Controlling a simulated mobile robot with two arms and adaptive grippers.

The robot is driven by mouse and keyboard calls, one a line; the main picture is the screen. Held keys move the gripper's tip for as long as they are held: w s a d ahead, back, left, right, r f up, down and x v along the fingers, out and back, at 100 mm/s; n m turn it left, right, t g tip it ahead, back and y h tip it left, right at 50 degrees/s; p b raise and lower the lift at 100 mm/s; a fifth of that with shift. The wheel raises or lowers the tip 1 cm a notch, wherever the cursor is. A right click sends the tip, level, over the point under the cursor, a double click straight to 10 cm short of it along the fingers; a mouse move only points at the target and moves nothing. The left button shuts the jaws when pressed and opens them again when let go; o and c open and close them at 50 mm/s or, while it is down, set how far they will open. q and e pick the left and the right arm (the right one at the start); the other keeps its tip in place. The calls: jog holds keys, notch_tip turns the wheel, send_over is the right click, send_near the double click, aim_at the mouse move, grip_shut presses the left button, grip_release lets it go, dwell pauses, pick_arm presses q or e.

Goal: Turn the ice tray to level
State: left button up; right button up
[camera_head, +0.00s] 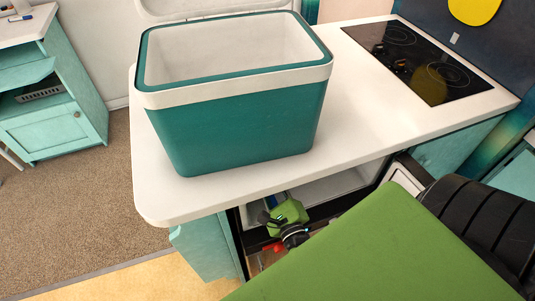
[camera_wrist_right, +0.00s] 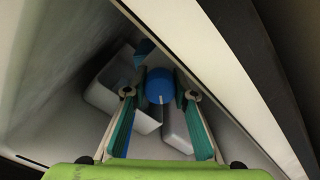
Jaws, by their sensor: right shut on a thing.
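My right gripper (camera_wrist_right: 160,95) reaches into the compartment under the counter. In the right wrist view its two teal fingers stand apart, one on each side of a rounded blue thing, and it is shut on this. I take the blue thing (camera_wrist_right: 159,82) to be the ice tray, seen from one end; its tilt is hard to judge. In the head view, my green wrist shows inside the opening below the counter, and the fingertips are not clear there. My left gripper is not in view.
A pale grey bin (camera_wrist_right: 104,92) lies beside the fingers. The compartment walls are close on both sides. A teal cooler (camera_head: 235,120) with its lid raised stands on the white counter (camera_head: 350,120). A black cooktop (camera_head: 418,62) is at the right.

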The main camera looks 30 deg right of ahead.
jog(key=n+p, duration=0.1)
jog(key=n, duration=0.2)
jog(key=shift+n, duration=0.4)
jog(key=n+p, duration=0.1)
jog(key=n, duration=0.2)
jog(key=shift+r+n, duration=0.1)
jog(key=shift+n, duration=0.2)
jog(key=n+p, duration=0.1)
jog(key=n, duration=0.2)
jog(key=shift+n, duration=0.3)
jog(key=n+p, duration=0.1)
jog(key=n, duration=0.2)
jog(key=shift+n+p, duration=0.3)
jog(key=n+p, duration=0.1)
jog(key=n, duration=0.4)
jog(key=n+p, duration=0.1)
jog(key=n, duration=0.5)
jog(key=shift+f, duration=0.2)
jog(key=o, duration=1.1)
